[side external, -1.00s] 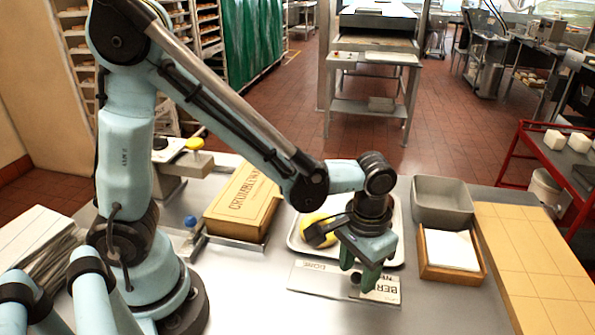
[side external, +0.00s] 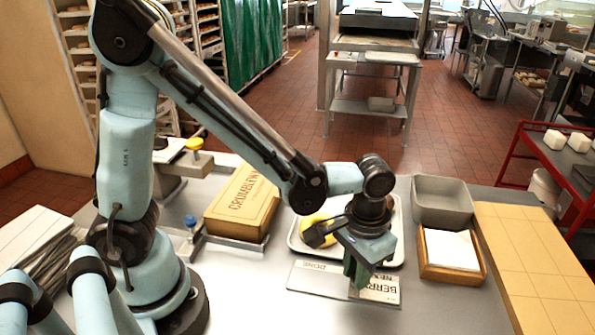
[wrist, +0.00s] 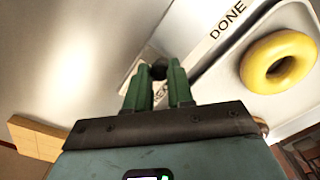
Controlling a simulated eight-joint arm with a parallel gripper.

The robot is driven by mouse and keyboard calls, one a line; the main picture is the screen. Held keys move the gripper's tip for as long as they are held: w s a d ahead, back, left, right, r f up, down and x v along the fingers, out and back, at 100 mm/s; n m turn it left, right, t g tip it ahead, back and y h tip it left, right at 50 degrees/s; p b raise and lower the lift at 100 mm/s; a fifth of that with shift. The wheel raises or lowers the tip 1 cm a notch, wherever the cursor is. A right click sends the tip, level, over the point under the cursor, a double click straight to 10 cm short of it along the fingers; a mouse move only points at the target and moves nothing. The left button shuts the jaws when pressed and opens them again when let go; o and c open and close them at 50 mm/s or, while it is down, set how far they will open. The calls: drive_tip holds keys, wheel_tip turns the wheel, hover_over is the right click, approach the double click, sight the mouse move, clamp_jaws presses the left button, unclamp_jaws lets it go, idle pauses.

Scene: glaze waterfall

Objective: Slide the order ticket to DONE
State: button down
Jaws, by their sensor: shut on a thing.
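The order ticket (side external: 385,290), a pale card with "BERR" readable, lies at the right end of a flat grey rail (side external: 318,281). The rail's back strip has the label DONE (side external: 313,267) toward its left and a second label, partly hidden, near the ticket. My gripper (side external: 358,285) points down at the ticket, its green fingers shut on it. In the wrist view a dark round knob (wrist: 158,68) shows between the fingertips, and DONE (wrist: 227,20) shows up and to the right. The fingers hide part of the ticket.
Behind the rail, a white tray (side external: 296,243) holds a yellow ring (wrist: 278,62). A grey bin (side external: 442,203) and a wooden box of white paper (side external: 450,250) stand to the right, a "CRUMBLOW" box (side external: 243,203) to the left. The table in front is clear.

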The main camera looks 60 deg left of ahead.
drive_tip(key=s+a, duration=0.8)
drive_tip(key=shift+a, duration=0.1)
drive_tip(key=c, duration=1)
unclamp_jaws()
drive_tip(key=shift+o, duration=0.2)
wheel_tip(320, 180, up, 12)
drive_tip(key=w+a+f+t, duration=0.1)
drive_tip(key=w+a+t, duration=0.3)
drive_tip(key=t, duration=0.3)
drive_tip(key=shift+w+a, duration=0.35)
drive_tip(key=shift+w, duration=0.45)
